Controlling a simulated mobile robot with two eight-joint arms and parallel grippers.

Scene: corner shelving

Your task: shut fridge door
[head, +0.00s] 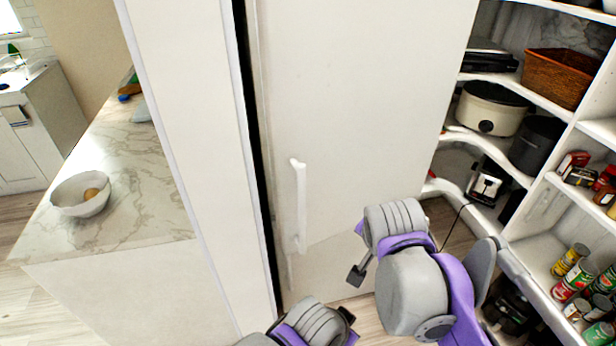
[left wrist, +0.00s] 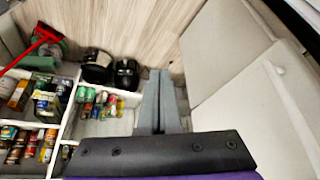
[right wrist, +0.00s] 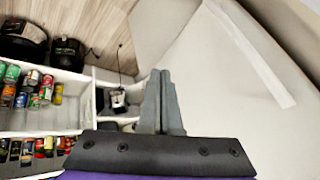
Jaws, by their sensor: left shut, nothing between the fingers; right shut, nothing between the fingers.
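The fridge door (head: 360,100) is a tall white panel in the middle of the head view, with a white vertical handle (head: 300,205) near its left edge. A narrow dark gap runs down that edge; how far the door stands open I cannot tell. My right gripper (head: 356,275) is low in front of the door, right of and below the handle; its fingers are shut and empty in the right wrist view (right wrist: 161,75). That view shows the handle (right wrist: 250,55) apart from the fingers. My left gripper (head: 347,315) is at the bottom, partly hidden, and shut and empty in the left wrist view (left wrist: 160,75).
Open white shelves (head: 550,185) at the right hold a wicker basket (head: 562,75), a slow cooker (head: 490,108) and several cans. A marble counter (head: 130,215) with a white bowl (head: 80,195) is at the left. A strip of wooden floor shows below the door.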

